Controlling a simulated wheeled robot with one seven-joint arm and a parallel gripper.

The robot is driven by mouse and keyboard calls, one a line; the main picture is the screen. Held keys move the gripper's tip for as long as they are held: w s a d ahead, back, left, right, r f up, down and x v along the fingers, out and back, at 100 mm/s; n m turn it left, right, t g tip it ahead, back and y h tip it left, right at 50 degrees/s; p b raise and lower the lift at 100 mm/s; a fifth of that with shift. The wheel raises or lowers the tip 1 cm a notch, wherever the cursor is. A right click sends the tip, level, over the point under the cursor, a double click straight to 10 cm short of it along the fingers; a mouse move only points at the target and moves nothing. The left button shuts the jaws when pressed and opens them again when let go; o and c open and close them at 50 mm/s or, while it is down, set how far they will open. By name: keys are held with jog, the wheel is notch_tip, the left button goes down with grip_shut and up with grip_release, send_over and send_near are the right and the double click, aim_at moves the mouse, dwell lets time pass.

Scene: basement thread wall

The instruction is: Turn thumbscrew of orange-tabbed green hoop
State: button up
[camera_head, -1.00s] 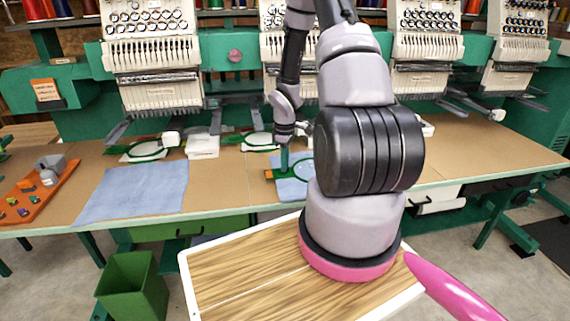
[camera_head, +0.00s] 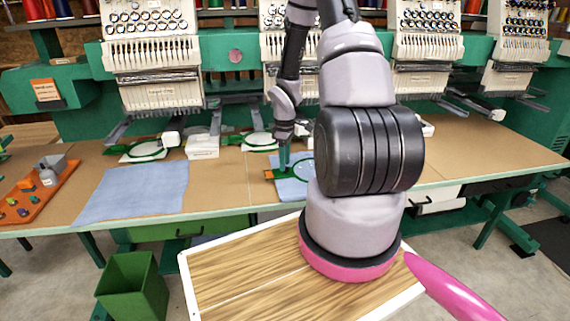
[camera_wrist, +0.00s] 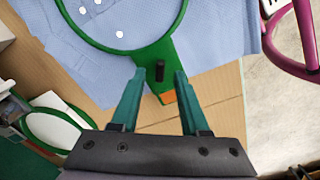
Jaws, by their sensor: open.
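The green hoop with the orange tab lies on a light blue cloth; in the head view its tab end (camera_head: 280,174) shows just left of my arm, and the rest is partly hidden by the arm. In the wrist view I see the green ring and bracket (camera_wrist: 157,55), a small black thumbscrew (camera_wrist: 159,72) standing on the bracket, and the orange tab (camera_wrist: 169,96) below it. My gripper (camera_wrist: 157,77) is open, with one teal finger on each side of the thumbscrew and gaps visible on both sides. In the head view my gripper (camera_head: 284,165) points down over the tab end.
The light blue cloth (camera_wrist: 215,40) lies under the hoop on the brown table (camera_head: 225,185). Another green hoop (camera_wrist: 50,125) is at lower left in the wrist view. Embroidery machines (camera_head: 160,75) stand behind. A folded blue cloth (camera_head: 135,190) and an orange tray (camera_head: 52,190) lie left.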

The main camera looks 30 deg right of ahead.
notch_tip(320, 180, up, 10)
jog(key=shift+f, duration=0.25)
dwell(0.4)
jog(key=s+a+r+m+t, duration=0.1)
jog(key=s+a+r+m, duration=0.1)
jog(key=r, duration=0.5)
jog(key=s+a+r+m+t, duration=0.1)
jog(key=s+a+r+m, duration=0.15)
jog(key=r, duration=0.55)
jog(key=s+a+r+m+t, duration=0.1)
jog(key=s+a+r+m, duration=0.1)
jog(key=r, duration=0.5)
jog(key=s+a+r+m+t+y, duration=0.2)
jog(key=s+a+r+m+t, duration=0.2)
jog(key=s+r, duration=0.7)
jog(key=s+a+m, duration=0.2)
jog(key=a, duration=0.1)
jog(key=shift+s, duration=0.25)
jog(key=shift+r+m, duration=0.1)
jog(key=shift+m, duration=0.15)
